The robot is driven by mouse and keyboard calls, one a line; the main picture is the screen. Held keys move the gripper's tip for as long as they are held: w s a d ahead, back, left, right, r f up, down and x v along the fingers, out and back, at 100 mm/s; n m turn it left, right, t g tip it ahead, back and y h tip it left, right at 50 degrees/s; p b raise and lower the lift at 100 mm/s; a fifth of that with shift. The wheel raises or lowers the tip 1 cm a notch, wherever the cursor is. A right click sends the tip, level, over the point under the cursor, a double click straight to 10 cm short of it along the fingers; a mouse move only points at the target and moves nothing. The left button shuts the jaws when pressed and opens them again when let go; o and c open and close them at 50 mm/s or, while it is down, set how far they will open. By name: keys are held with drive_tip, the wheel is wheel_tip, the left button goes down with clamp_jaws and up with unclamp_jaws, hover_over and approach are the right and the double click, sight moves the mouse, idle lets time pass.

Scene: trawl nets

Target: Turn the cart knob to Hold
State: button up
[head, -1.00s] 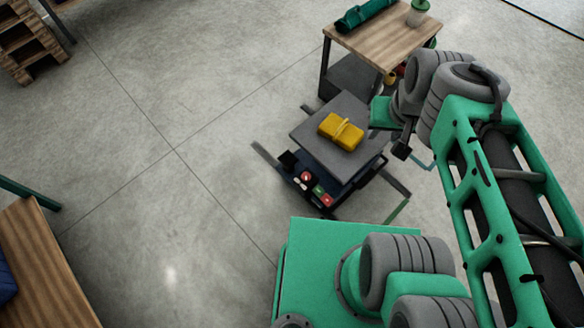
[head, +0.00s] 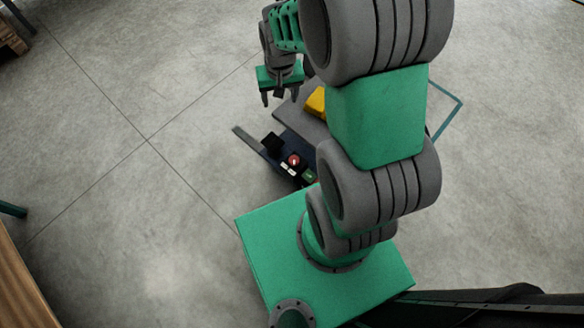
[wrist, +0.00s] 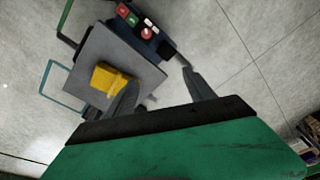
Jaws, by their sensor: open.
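The cart's control panel (head: 285,165) faces my base and carries a red round knob (head: 293,160) with small white labels beside it. The knob also shows in the wrist view (wrist: 146,33); its pointer and the label wording are too small to read. A green button (head: 310,176) sits beside it. The grey cart deck (wrist: 85,55) holds a yellow strapped bundle (wrist: 108,79). My gripper (head: 280,98) is open and empty, above the cart's left side and apart from the knob. Its two fingers also show in the wrist view (wrist: 161,80). My arm hides the cart's right part.
A dark bar (head: 250,142) sticks out at the panel's left, and a teal frame (head: 450,105) at the cart's right. A wooden table (head: 28,290) stands at the lower left, a pallet (head: 10,38) at the upper left. The floor between is clear.

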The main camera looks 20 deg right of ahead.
drive_tip(key=m+g+b, duration=0.1)
drive_tip(key=b, duration=0.5)
hover_over(294, 160)
drive_tip(key=w+a, duration=0.1)
drive_tip(key=w, duration=0.1)
wheel_tip(294, 160, down, 24)
drive_tip(key=shift+m+g, duration=0.3)
drive_tip(key=shift+m, duration=0.2)
drive_tip(key=f+b, duration=0.1)
drive_tip(key=f, duration=0.5)
drive_tip(key=s+f+b, duration=0.1)
drive_tip(key=f+b, duration=0.1)
drive_tip(key=f, duration=0.4)
drive_tip(key=s+d+f+b, duration=0.1)
drive_tip(key=f+b, duration=0.1)
drive_tip(key=f, duration=0.3)
drive_tip(key=shift+f, duration=0.4)
drive_tip(key=shift+w, duration=0.1)
drive_tip(key=c, duration=1.4)
